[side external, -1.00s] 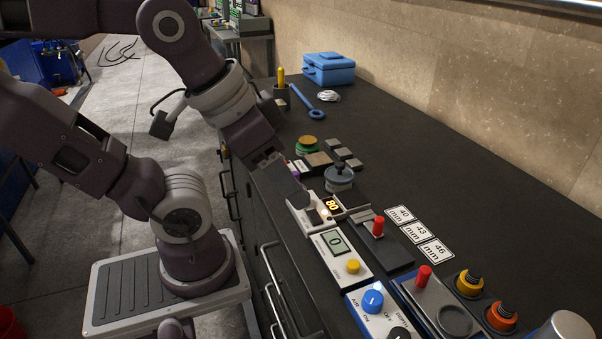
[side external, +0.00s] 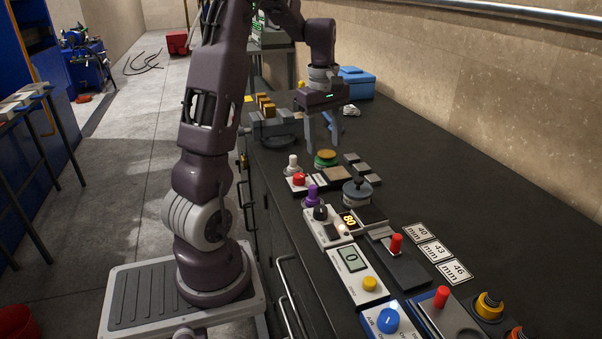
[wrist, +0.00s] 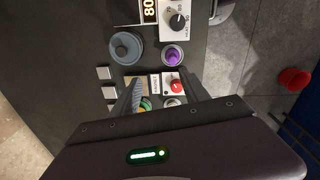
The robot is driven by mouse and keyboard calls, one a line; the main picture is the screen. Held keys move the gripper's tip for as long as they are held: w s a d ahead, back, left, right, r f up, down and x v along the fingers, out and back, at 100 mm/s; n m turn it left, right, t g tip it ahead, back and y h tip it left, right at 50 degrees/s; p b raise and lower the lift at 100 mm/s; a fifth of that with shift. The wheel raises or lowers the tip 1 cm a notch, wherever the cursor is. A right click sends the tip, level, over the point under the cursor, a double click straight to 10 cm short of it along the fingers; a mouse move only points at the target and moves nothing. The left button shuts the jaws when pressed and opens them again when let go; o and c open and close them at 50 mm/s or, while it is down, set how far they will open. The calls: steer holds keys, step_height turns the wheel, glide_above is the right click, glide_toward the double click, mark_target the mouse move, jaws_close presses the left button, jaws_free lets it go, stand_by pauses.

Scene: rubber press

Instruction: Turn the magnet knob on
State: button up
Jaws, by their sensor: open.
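A red knob (side external: 299,179) sits on a small white panel, left of the centre of the bench. In the wrist view the red knob (wrist: 175,86) has a white pointer mark, and a printed label beside it seems to read MAGNET. My gripper (side external: 321,148) points down, fingers apart and empty, farther along the bench beyond the knob. In the wrist view my gripper's fingers (wrist: 163,86) reach to either side of the knob's panel in the picture. The height gap to the knob cannot be judged there.
A white-topped knob (side external: 292,163) and a purple knob (side external: 312,194) stand close to the red one. A green and gold round piece (side external: 325,158) is near the fingers. A grey lidded pot (side external: 357,191) and a heater panel reading 80 (side external: 327,229) are nearer the camera.

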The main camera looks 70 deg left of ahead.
mark_target(300, 175)
steer(key=s+a+f+n, duration=0.1)
steer(key=a+f, duration=0.1)
steer(key=a, duration=0.1)
steer(key=s+a+f+n, duration=0.1)
steer(key=a+f+n, duration=0.1)
steer(key=a, duration=0.1)
steer(key=s+a+f+n+g, duration=0.1)
steer(key=a+f, duration=0.1)
steer(key=f, duration=0.1)
steer(key=shift+a+n+h, duration=0.3)
steer(key=shift+a+n, duration=0.1)
step_height(300, 175, down, 7)
steer(key=shift+s+d+r, duration=0.1)
steer(key=shift+r, duration=0.1)
jaws_close()
